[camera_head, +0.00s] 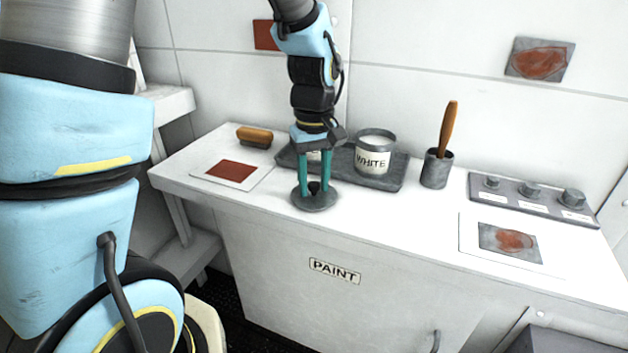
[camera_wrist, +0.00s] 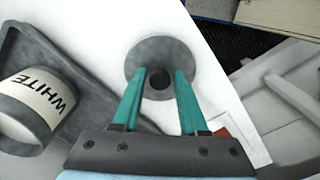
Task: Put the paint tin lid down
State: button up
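The paint tin lid (camera_head: 328,203) is a round grey disc with a dark knob (camera_wrist: 160,83) in its middle. It lies flat over the white worktop close to the front edge. I cannot tell whether it touches the surface. My gripper (camera_head: 314,188) points down with its two teal fingers on either side of the knob, seemingly shut on it. The wrist view shows the knob filling the gap between the fingertips. The paint tin (camera_head: 373,153), labelled WHITE, stands on a dark grey tray (camera_head: 383,182) behind and right of the lid.
Left of the lid are a card with a red patch (camera_head: 232,171) and a brush with a tan back (camera_head: 255,136). To the right are a cup (camera_head: 436,169) holding an orange handle, a knob panel (camera_head: 531,198) and another sample card (camera_head: 473,250).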

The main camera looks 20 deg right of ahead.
aim_at(314, 184)
jog(key=shift+o, duration=1.1)
jog(key=shift+r, duration=0.15)
notch_tip(314, 184, up, 12)
jog(key=a+f, duration=0.5)
jog(key=a, duration=0.7)
jog(key=w+a+f+m+t, duration=0.1)
jog(key=a+f, duration=0.4)
jog(key=a, duration=0.8)
jog(key=shift+a+f+m+t+b, duration=0.2)
jog(key=shift+f+m+t+b, duration=0.1)
jog(key=shift+f+b, duration=0.15)
